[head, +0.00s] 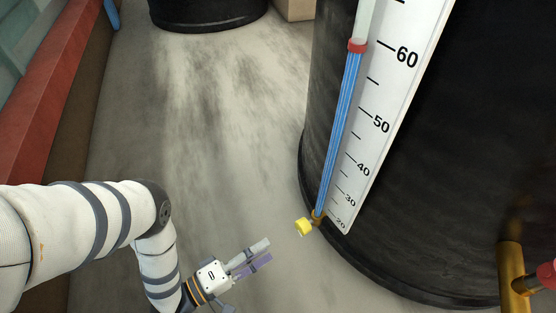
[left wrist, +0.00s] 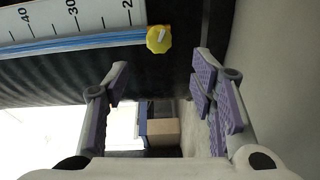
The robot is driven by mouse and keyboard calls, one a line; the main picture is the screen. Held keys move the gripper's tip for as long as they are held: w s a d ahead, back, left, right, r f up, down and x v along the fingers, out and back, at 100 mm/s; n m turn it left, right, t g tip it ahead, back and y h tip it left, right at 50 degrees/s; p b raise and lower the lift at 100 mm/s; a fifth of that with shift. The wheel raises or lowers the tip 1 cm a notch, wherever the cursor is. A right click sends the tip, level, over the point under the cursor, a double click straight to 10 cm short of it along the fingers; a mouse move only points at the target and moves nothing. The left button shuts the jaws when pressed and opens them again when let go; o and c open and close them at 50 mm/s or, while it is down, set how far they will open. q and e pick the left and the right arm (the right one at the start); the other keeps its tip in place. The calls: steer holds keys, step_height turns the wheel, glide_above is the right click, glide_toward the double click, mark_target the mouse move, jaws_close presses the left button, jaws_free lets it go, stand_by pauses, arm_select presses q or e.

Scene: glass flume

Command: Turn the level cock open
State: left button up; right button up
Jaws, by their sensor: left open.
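The level cock has a yellow knob (head: 304,227) at the foot of the sight tube (head: 338,135), on the side of a black tank (head: 440,170). In the left wrist view the yellow knob (left wrist: 159,39) shows a pale mark on its face and lies ahead, between the lines of the two fingers. My left gripper (head: 257,254) is open and empty, to the left of and slightly below the knob in the head view, apart from it. Its spread fingers with purple pads also show in the left wrist view (left wrist: 160,95). My right gripper is not in view.
A white scale board (head: 395,100) with numbers stands beside the tube, which has a red ring (head: 357,46). A brass pipe (head: 511,275) with a red part sits at the lower right. Another black tank (head: 205,12) stands behind. The floor between is clear.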

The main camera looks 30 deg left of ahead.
arm_select(q)
steer(key=m, duration=0.1)
steer(key=m+g+p, duration=0.4)
steer(key=m+p, duration=0.1)
steer(key=m, duration=1)
glide_toward(298, 227)
steer(key=shift+y, duration=0.4)
steer(key=b+x, duration=0.2)
steer(key=x, duration=0.4)
steer(key=b+x, duration=0.3)
steer(key=x, duration=0.3)
steer(key=shift+w+d+r, duration=0.15)
steer(key=shift+d, duration=0.15)
steer(key=shift+c, duration=0.6)
